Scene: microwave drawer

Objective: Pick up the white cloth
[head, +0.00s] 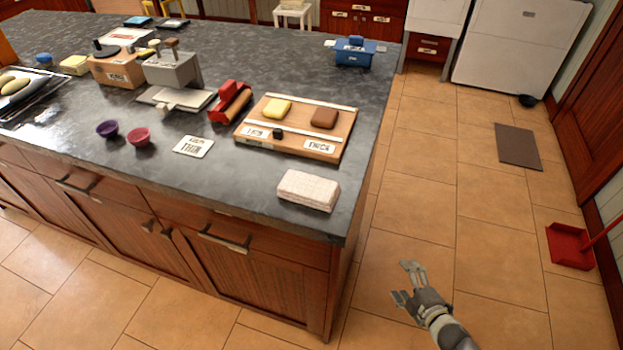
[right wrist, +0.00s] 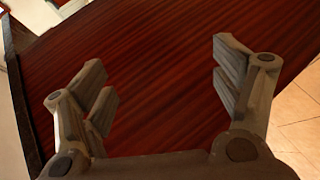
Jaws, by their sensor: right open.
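The white cloth (head: 308,190) is a folded, thick block lying on the dark countertop (head: 250,205), near its front right corner. My right gripper (head: 403,281) is open and empty, out past the right end of the island, apart from the cloth and to its lower right in the head view. In the right wrist view the open jaws (right wrist: 165,85) face a reddish-brown wooden panel (right wrist: 170,60), with nothing between them. The cloth does not show in the right wrist view. My left gripper is not in view.
A wooden board (head: 255,140) with a yellow and a brown block sits behind the cloth. A white card (head: 193,146), a pink bowl (head: 139,137) and a purple bowl (head: 107,129) stand to the left. A blue box (head: 355,54) is at the back. A red dustpan (head: 569,246) lies on the floor.

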